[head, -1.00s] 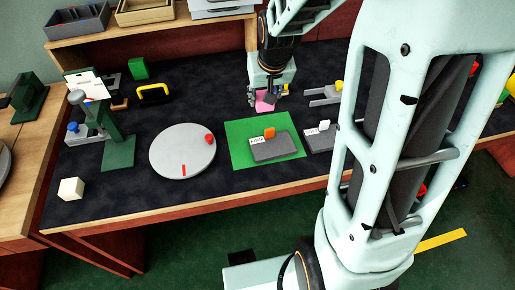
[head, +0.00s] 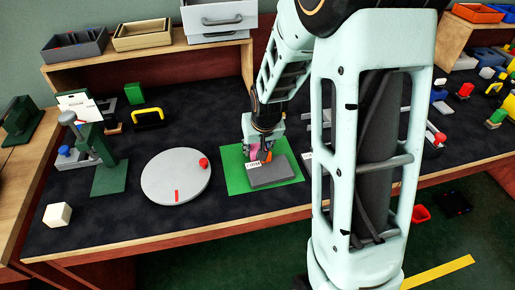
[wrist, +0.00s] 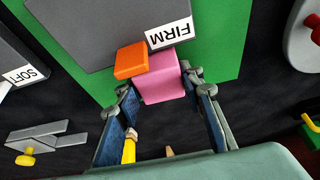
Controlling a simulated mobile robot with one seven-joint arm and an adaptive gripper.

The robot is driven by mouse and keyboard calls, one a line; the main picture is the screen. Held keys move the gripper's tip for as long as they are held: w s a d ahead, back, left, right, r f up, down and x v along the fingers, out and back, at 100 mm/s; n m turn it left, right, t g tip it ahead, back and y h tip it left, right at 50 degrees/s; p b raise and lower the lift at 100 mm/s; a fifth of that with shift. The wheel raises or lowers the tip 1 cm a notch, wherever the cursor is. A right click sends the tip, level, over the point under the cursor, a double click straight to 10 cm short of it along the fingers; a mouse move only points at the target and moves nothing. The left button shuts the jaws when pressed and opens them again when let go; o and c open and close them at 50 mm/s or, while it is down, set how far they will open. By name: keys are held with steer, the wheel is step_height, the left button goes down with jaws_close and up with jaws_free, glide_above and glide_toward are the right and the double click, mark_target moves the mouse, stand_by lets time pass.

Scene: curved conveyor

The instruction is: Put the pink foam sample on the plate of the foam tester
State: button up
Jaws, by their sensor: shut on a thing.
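The pink foam sample (wrist: 160,80) is a small block between the fingers of my gripper (wrist: 163,98), which is shut on it. In the head view, my gripper (head: 262,152) is over the back of the green mat (head: 235,182), and the pink sample (head: 254,154) is partly hidden. Beside the sample in the wrist view is an orange block (wrist: 131,61) on a grey slab (wrist: 95,25) labelled FIRM; I cannot tell whether they touch. A green stand with a grey knob (head: 100,150) at the left may be the foam tester; its plate is not clear.
A round grey turntable (head: 175,180) with a red knob lies left of the mat. A SOFT-labelled slab (wrist: 12,62) is beside the FIRM slab. Dark bench is bare around the turntable.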

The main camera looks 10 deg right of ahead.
steer(key=shift+r, duration=0.1)
steer(key=o, duration=0.3)
steer(key=shift+f, duration=0.2)
steer(key=o, duration=0.4)
steer(key=shift+o, duration=0.2)
steer(key=shift+r, duration=0.1)
